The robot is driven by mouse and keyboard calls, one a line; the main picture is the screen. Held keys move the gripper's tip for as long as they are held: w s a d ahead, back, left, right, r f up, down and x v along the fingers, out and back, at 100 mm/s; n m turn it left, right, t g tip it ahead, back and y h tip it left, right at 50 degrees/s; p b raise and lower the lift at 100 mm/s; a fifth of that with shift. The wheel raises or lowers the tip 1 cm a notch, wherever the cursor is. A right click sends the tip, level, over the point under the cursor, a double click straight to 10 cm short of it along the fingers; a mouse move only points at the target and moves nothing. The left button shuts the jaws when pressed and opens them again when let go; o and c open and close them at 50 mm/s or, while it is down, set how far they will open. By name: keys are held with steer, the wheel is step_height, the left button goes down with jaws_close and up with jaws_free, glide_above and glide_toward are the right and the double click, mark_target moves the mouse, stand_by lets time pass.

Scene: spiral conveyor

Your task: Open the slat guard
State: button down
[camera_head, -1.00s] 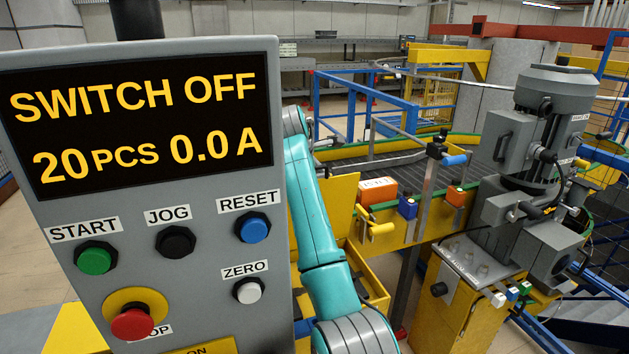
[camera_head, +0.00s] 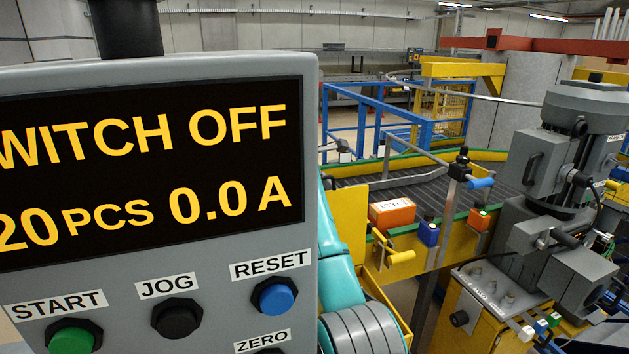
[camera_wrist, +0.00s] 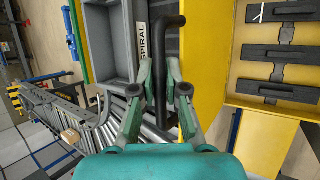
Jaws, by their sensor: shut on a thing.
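In the wrist view my gripper (camera_wrist: 160,72) has its two teal fingers closed around a black bent rod handle (camera_wrist: 168,24). The rod runs between the fingers and bends right at its top. Beside it is a grey housing (camera_wrist: 108,45) with a label reading SPIRAL. To the right is a yellow panel (camera_wrist: 203,60), and beyond it a yellow tray-like face with several black bars (camera_wrist: 280,52). I cannot tell for sure which part is the slat guard. In the head view my gripper is hidden behind the control panel.
A grey control panel (camera_head: 312,150) reading SWITCH OFF blocks the left of the head view. Behind it are a dark slatted conveyor (camera_head: 500,172), an orange box (camera_head: 392,213) and a large grey motor (camera_head: 575,145). A grey roller track (camera_wrist: 62,118) lies left in the wrist view.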

steer(key=shift+a+r, duration=0.1)
steer(key=shift+a, duration=0.15)
steer(key=c, duration=1.3)
jaws_free()
steer(key=shift+d, duration=0.1)
steer(key=shift+r, duration=0.15)
step_height(320, 180, up, 10)
steer(key=shift+f, duration=0.15)
